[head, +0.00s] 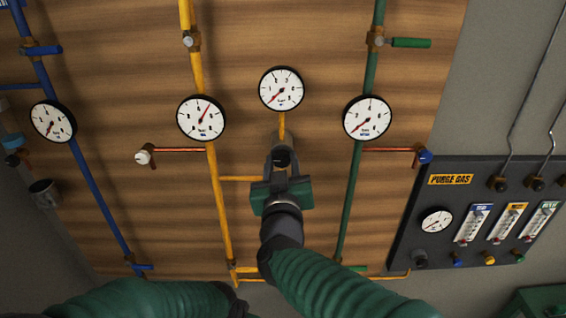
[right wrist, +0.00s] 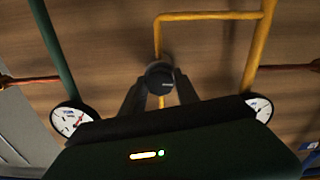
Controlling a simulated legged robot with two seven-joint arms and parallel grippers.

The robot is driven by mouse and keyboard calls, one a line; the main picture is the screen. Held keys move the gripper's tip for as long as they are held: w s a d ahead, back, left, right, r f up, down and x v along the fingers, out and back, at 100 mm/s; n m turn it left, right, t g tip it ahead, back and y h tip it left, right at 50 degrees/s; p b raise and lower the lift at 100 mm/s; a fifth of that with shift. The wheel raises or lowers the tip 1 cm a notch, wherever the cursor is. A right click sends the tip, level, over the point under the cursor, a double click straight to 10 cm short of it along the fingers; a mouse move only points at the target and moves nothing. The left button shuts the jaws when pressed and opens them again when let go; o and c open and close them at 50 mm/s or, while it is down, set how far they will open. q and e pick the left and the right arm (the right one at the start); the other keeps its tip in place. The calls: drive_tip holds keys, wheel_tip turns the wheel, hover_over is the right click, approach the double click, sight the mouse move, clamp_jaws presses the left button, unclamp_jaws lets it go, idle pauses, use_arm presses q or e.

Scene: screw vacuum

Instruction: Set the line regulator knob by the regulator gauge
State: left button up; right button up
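The line regulator knob (head: 283,158) is small, round and black, on the yellow pipe below the middle gauge. My right gripper (head: 282,160) has one finger on each side of the knob and appears shut on it. The right wrist view also shows the knob (right wrist: 160,78) between the fingertips (right wrist: 161,84). The regulator gauge (head: 282,88) is white and round, directly above the knob, and its red needle points to the lower left, near the low end. The green left arm crosses the bottom edge in the head view; its gripper is not visible.
A gauge on the yellow pipe (head: 201,118) has its needle pointing up and right. A gauge on the green pipe (head: 367,118) reads low. A blue-pipe gauge (head: 53,121) hangs at left. A dark purge gas panel (head: 450,262) stands at right.

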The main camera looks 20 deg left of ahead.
clamp_jaws()
drive_tip(key=shift+f+m+b, duration=0.1)
drive_tip(key=shift+m+b, duration=0.85)
drive_tip(key=shift+m, duration=0.25)
drive_tip(key=m+b, duration=0.3)
drive_tip(key=m, duration=0.1)
drive_tip(key=m+b, duration=0.2)
drive_tip(key=m, duration=0.1)
drive_tip(key=shift+m, duration=0.4)
drive_tip(key=shift+m+b, duration=0.6)
drive_tip(key=shift+m, duration=0.7)
